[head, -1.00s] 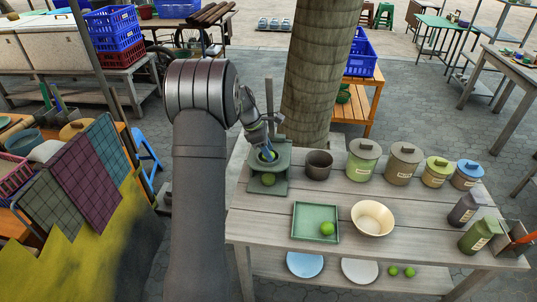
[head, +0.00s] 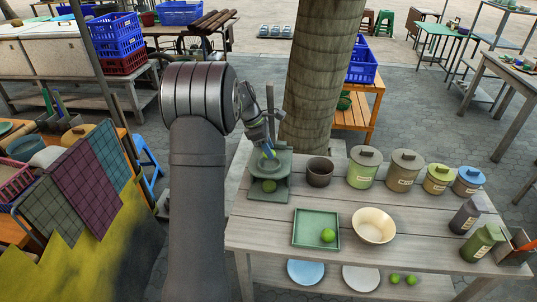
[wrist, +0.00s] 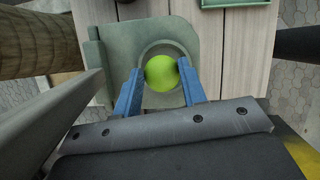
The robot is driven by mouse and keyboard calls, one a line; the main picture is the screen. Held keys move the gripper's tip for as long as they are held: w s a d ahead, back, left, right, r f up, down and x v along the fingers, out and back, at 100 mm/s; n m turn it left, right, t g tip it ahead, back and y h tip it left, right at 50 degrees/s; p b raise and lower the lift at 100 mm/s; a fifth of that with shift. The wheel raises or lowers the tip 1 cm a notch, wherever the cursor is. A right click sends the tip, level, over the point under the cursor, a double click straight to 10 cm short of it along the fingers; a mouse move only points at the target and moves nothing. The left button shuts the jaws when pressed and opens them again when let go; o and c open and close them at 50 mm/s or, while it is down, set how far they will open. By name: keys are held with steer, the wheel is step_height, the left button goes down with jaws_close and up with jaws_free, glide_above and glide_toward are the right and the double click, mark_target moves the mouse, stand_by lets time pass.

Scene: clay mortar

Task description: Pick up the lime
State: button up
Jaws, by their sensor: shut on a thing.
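My gripper (wrist: 162,69) has blue fingers shut on a round green lime (wrist: 162,74). In the wrist view the lime sits between the fingertips, over the round opening of a green stand (wrist: 103,48). In the head view my gripper (head: 268,153) is at the top of this stand (head: 281,166), at the table's back left; its fingers partly hide the lime. I cannot tell how far the lime is above the opening. A third lime (head: 328,235) lies in a green tray (head: 306,240).
A dark cup (head: 320,172) stands just right of the stand, then several lidded jars (head: 363,168). A cream bowl (head: 374,226) is right of the tray. A tree trunk (head: 318,80) rises behind the table. Plates and limes (head: 395,279) lie on the lower shelf.

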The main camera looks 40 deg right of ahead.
steer(key=w+a, duration=1)
steer(key=a, duration=0.4)
steer(key=shift+w+a, duration=0.25)
steer(key=shift+w, duration=0.05)
steer(key=shift+d+f, duration=0.1)
